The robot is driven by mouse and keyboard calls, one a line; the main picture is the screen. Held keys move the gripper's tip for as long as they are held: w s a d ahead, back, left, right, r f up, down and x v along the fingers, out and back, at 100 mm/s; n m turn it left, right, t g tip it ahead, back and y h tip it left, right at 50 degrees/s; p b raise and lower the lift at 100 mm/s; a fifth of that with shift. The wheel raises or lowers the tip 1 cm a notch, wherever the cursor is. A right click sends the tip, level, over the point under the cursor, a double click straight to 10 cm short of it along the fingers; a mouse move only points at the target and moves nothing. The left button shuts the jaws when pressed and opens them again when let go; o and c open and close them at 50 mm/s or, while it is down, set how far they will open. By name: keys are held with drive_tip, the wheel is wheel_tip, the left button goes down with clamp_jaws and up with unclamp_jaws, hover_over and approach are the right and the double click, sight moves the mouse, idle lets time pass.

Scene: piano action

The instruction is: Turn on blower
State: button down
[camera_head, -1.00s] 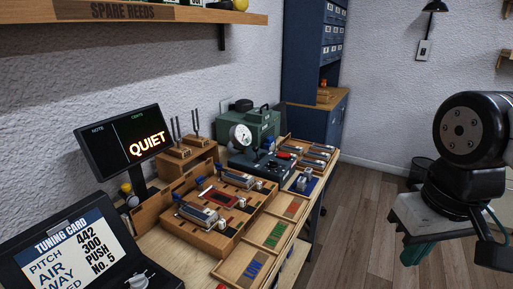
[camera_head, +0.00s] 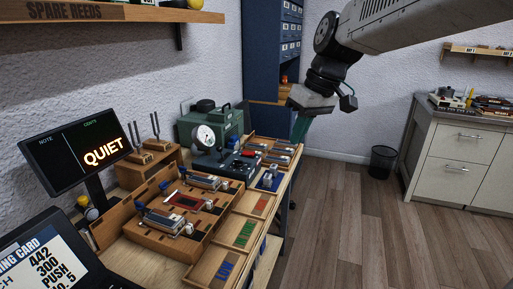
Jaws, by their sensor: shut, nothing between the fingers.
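The blower looks to be the green machine (camera_head: 215,128) at the far end of the workbench, with a round white gauge (camera_head: 203,138) on its front. A dark base unit (camera_head: 225,163) with small controls, one of them red, sits in front of it. I cannot make out which control is its switch. My gripper (camera_head: 299,131) hangs in the air to the right of the blower, past the bench's far right edge, with its teal fingers pointing down. It is shut and empty, and it touches nothing.
A wooden reed tray (camera_head: 150,237) and a sorting tray (camera_head: 212,270) fill the near bench. A monitor (camera_head: 78,150) reading QUIET and a tuning card (camera_head: 40,255) stand at the left. Tuning forks (camera_head: 155,127) stand behind. A blue cabinet (camera_head: 262,50) is beyond.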

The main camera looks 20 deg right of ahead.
drive_tip(key=w+d+f+n+y, duration=0.1)
drive_tip(key=w+f+n, duration=0.1)
drive_tip(key=w, duration=0.9)
drive_tip(key=w+d+f+n+t+y, duration=0.1)
drive_tip(key=w+f, duration=0.3)
drive_tip(key=w, duration=0.7)
drive_tip(key=w+d+f+n+t+y, duration=0.1)
drive_tip(key=w+d+f+n, duration=0.1)
drive_tip(key=w, duration=1)
wheel_tip(320, 180, down, 2)
drive_tip(key=shift+d+n, duration=0.4)
drive_tip(key=shift+n, duration=0.1)
drive_tip(key=shift+w, duration=0.1)
hover_over(251, 153)
drive_tip(key=d, duration=0.2)
drive_tip(key=f, duration=0.8)
drive_tip(key=shift+s+a, duration=0.25)
drive_tip(key=shift+s, duration=0.05)
drive_tip(key=f, duration=0.3)
drive_tip(key=shift+s+d+f, duration=0.1)
drive_tip(key=shift+s+d, duration=0.05)
drive_tip(key=shift+d, duration=0.05)
drive_tip(key=shift+f, duration=0.35)
drive_tip(key=shift+f, duration=0.1)
